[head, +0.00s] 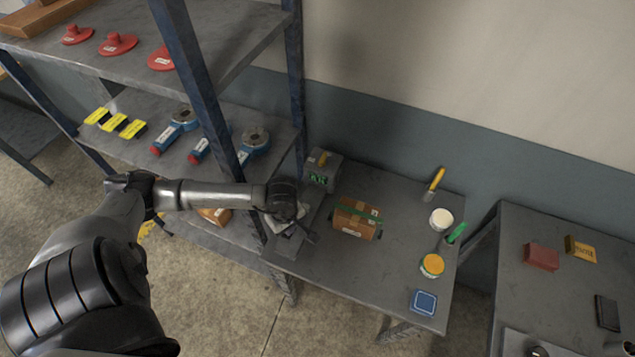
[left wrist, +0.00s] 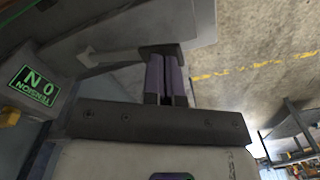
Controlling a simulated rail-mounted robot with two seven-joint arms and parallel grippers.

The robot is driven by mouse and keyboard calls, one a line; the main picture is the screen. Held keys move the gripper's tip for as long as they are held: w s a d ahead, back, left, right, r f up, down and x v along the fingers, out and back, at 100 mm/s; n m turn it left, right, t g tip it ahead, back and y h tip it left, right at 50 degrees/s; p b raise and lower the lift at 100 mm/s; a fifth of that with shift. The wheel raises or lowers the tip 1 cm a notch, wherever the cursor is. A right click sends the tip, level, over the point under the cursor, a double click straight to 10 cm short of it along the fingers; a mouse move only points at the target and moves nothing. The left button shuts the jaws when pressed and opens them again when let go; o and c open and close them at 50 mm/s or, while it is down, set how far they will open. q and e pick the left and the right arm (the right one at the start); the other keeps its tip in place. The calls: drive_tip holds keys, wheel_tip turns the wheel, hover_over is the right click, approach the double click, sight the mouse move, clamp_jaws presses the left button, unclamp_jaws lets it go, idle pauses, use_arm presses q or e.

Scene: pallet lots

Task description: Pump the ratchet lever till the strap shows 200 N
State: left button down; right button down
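The strapped brown carton (head: 355,217) sits on the grey table with a green strap around it. The grey tension readout box (head: 322,170) stands at the table's back left corner. Its green display (left wrist: 33,90) reads 0 N in the left wrist view. My left gripper (head: 303,232) is over the table's left edge, left of the carton, and hides most of the ratchet there. In the left wrist view my left gripper's fingers (left wrist: 167,75) are close together with a narrow gap, near a grey lever-like bar (left wrist: 108,55). I cannot tell whether they hold it. My right gripper is not in view.
A blue-post shelf (head: 188,70) stands left of the table, close to my left arm. A yellow-handled tool (head: 435,184), white tub (head: 441,219), orange-lidded tub (head: 432,265) and blue box (head: 424,301) occupy the table's right side. The front middle is clear.

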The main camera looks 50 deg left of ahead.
use_arm(q)
drive_tip(key=shift+s+f+b, duration=0.1)
drive_tip(key=shift+f+b, duration=1.95)
drive_tip(key=shift+f, duration=0.5)
drive_tip(key=shift+r+p, duration=1.9)
drive_tip(key=shift+r, duration=0.95)
drive_tip(key=r+p, duration=0.1)
drive_tip(key=r, duration=0.1)
drive_tip(key=r+p, duration=0.2)
drive_tip(key=r, duration=0.1)
drive_tip(key=shift+w+a+r, duration=0.15)
drive_tip(key=shift+w+r, duration=0.15)
drive_tip(key=shift+r+p, duration=0.3)
drive_tip(key=shift+r, duration=0.2)
